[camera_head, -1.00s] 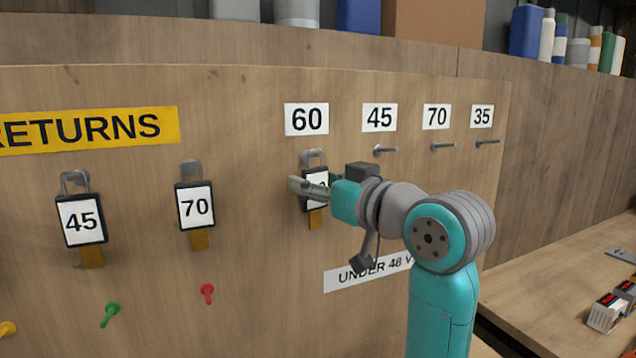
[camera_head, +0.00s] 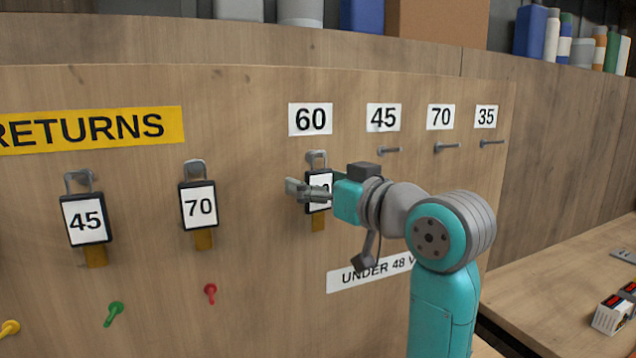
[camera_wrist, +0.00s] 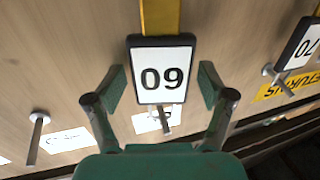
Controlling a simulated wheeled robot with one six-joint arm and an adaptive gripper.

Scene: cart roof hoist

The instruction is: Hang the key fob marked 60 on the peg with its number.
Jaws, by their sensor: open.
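The fob marked 60 (camera_head: 319,207) hangs at the peg (camera_head: 316,155) under the number 60 label (camera_head: 310,119), its metal loop at that peg. It has a dark frame, a white face and a brown tab below, and is partly hidden by my gripper. In the wrist view the fob (camera_wrist: 163,62) shows its number upside down. My gripper (camera_wrist: 164,86) is open, with one finger on each side of the fob and gaps visible between them. In the head view my gripper (camera_head: 306,190) is in front of the fob.
Fobs marked 45 (camera_head: 86,220) and 70 (camera_head: 198,207) hang at left under the yellow RETURNS sign (camera_head: 90,128). Bare pegs stand under labels 45 (camera_head: 383,117), 70 (camera_head: 440,117) and 35 (camera_head: 486,116). A bench (camera_head: 560,270) is at right.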

